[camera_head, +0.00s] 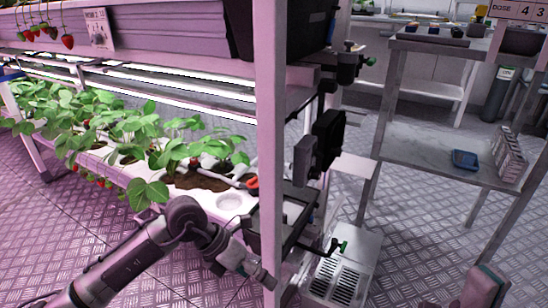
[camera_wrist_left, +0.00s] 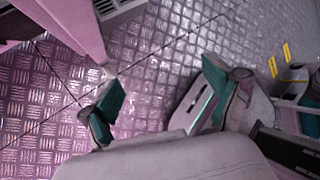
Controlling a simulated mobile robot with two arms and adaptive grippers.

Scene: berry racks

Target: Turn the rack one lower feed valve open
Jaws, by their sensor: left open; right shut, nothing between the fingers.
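My right gripper (camera_head: 485,287) is at the lower right, shut and empty, partly cut off. The valve is not visible in the left wrist view.
A grey vented box (camera_head: 342,275) stands on the floor below the lower valve. Strawberry plants (camera_head: 130,130) fill the trough at left. A metal shelf table (camera_head: 425,150) stands right. Floor between is clear.

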